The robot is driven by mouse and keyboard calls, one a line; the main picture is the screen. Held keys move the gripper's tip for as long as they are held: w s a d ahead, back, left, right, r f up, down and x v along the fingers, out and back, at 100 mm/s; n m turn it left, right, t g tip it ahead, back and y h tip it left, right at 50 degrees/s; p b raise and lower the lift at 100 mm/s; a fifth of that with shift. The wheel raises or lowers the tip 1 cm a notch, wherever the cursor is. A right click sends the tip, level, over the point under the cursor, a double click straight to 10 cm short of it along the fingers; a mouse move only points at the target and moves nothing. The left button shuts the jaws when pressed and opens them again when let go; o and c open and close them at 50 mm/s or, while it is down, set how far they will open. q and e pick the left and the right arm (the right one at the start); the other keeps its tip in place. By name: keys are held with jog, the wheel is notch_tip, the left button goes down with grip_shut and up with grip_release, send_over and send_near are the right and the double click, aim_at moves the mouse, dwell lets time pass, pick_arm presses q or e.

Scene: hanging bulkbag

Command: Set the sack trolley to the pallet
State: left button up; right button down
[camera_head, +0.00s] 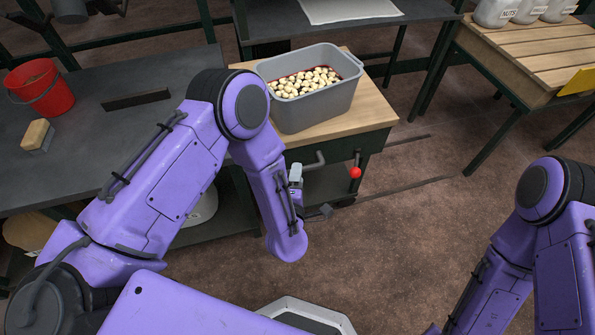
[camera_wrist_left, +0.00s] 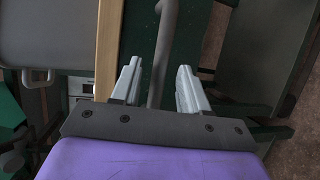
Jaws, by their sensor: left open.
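A wooden-topped stand (camera_head: 365,115) with a dark green frame is at centre; I cannot tell whether it is the sack trolley. A curved grey handle (camera_head: 308,164) projects from its front, with a red knob (camera_head: 355,173) to the right. My left gripper (camera_head: 311,190) is at this handle, open. In the left wrist view, the grey bar of the handle (camera_wrist_left: 164,45) runs between the two spread fingers of the left gripper (camera_wrist_left: 158,72), with a gap on both sides. My right arm shows at the lower right, but its gripper is out of view. I see no pallet.
A grey tub (camera_head: 315,105) of pale pieces stands on the wooden top. A dark bench (camera_head: 85,170) at left holds a red bucket (camera_head: 40,88) and a brush-like block (camera_head: 37,136). A slatted table (camera_head: 540,55) is at upper right. Brown floor is clear at centre right.

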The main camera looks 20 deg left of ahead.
aim_at(306, 147)
pick_arm(q)
jog(key=x, duration=0.3)
jog(key=shift+w, duration=0.15)
jog(key=shift+c, duration=0.2)
grip_shut()
